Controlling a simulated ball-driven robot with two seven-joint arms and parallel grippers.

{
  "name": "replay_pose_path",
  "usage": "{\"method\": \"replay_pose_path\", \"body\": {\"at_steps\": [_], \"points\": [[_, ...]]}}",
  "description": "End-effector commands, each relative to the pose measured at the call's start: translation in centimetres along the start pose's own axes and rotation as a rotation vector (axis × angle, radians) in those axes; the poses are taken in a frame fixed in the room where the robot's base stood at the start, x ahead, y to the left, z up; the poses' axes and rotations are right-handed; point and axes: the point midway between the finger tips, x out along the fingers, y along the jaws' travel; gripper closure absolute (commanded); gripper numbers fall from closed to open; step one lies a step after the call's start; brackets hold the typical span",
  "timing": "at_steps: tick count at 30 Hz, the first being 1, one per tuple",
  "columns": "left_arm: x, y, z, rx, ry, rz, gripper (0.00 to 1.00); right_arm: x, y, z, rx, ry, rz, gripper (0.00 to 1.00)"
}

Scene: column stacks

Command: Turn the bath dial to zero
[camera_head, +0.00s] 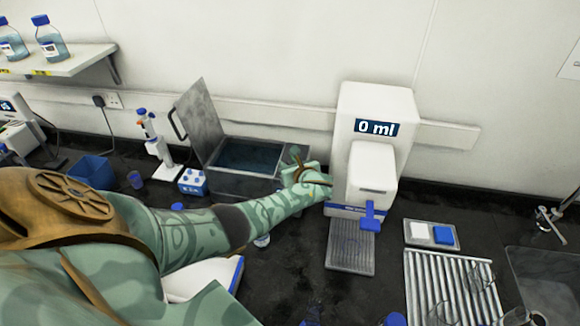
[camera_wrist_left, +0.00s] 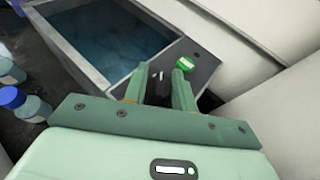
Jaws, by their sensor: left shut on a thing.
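The water bath (camera_head: 245,186) stands against the back wall with its lid open and bluish water inside; its metal rim and water fill the upper left of the left wrist view (camera_wrist_left: 110,76). The dark bath dial (camera_wrist_left: 158,88) is on the grey panel beside the water, with a small white mark on it. My left gripper (camera_wrist_left: 157,92) is shut on the dial, one finger on each side. In the head view, my left gripper (camera_head: 297,160) is at the bath's right end, and the dial is hidden. My right gripper is not in view.
A white dispenser (camera_head: 380,105) reading "0 ml" stands close to the right of my left gripper. The raised lid (camera_head: 200,120) stands at the bath's left. A small bright green part (camera_wrist_left: 180,70) is on the panel beside the dial. Bottles (camera_wrist_left: 30,110) stand in front of the bath.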

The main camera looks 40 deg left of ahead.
Motion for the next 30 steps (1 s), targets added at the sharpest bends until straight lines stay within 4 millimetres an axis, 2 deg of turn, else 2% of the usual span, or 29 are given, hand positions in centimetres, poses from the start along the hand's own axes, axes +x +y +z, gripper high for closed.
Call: {"method": "replay_pose_path", "body": {"at_steps": [9,23,24,25,30], "points": [[0.02,-0.07,0.07,-0.034,-0.002,0.078,0.96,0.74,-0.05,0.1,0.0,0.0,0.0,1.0],[0.04,-0.02,0.18,-0.038,-0.003,0.088,0.96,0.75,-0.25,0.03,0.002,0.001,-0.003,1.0],[0.04,-0.02,0.18,-0.038,-0.003,0.088,0.62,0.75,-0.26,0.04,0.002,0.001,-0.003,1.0],[0.04,-0.02,0.18,-0.038,-0.003,0.087,0.58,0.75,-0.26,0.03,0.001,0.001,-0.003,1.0],[0.03,-0.02,0.12,-0.037,-0.002,0.087,0.58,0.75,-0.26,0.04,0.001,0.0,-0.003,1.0]]}}
